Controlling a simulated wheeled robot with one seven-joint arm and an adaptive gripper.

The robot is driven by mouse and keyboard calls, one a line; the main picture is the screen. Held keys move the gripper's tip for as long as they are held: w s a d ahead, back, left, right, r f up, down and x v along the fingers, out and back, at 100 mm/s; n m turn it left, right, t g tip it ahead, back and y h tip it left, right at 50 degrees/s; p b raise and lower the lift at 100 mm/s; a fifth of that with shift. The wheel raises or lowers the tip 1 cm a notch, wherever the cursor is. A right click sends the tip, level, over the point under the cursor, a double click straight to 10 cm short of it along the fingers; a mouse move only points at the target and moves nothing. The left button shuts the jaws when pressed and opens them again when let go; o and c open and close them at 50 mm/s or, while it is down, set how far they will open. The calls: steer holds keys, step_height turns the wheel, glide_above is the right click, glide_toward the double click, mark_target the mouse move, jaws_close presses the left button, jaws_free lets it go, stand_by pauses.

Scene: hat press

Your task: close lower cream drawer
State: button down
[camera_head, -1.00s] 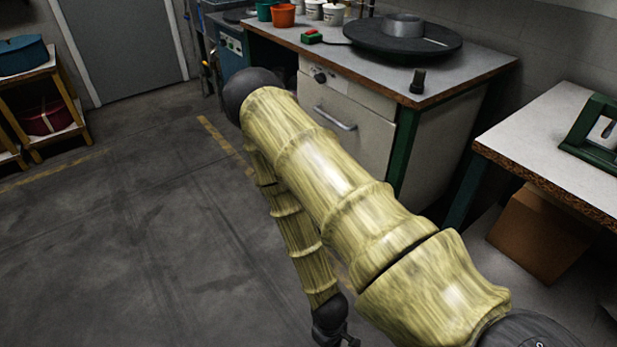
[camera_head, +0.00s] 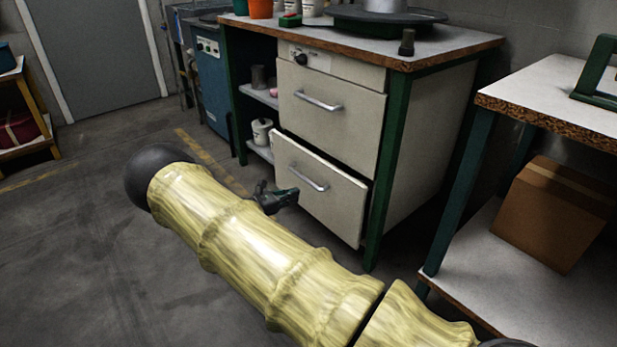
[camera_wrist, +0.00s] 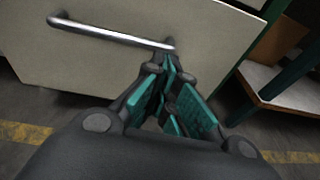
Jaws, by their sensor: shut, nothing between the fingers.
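The lower cream drawer (camera_head: 338,207) sits at the bottom of the green-legged workbench. It stands partly pulled out, with its top edge showing and a dark gap along its right side. Its silver handle (camera_head: 308,178) also shows in the wrist view (camera_wrist: 110,32). My gripper (camera_head: 295,194) is shut and empty, just in front of the drawer face, below and left of the handle in the head view. In the wrist view my gripper's teal-padded fingers (camera_wrist: 168,66) point at the cream drawer front (camera_wrist: 210,35), near one end of the handle. I cannot tell whether they touch it.
The upper cream drawer (camera_head: 330,110) looks shut. Open shelves with cups (camera_head: 262,132) lie left of the drawers. A second table (camera_head: 565,95) stands at the right, with a cardboard box (camera_head: 553,215) on its lower shelf. The floor (camera_head: 90,250) at left is clear.

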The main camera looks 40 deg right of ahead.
steer(key=w+a+r+t+h+b, duration=0.1)
steer(key=w+a+r+h, duration=0.1)
steer(key=w+r, duration=0.3)
steer(key=b, duration=0.6)
glide_toward(314, 162)
steer(key=shift+n, duration=0.4)
steer(key=d, duration=0.5)
steer(key=shift+d, duration=0.3)
steer(key=shift+w+d+r, duration=0.1)
steer(key=shift+d, duration=0.6)
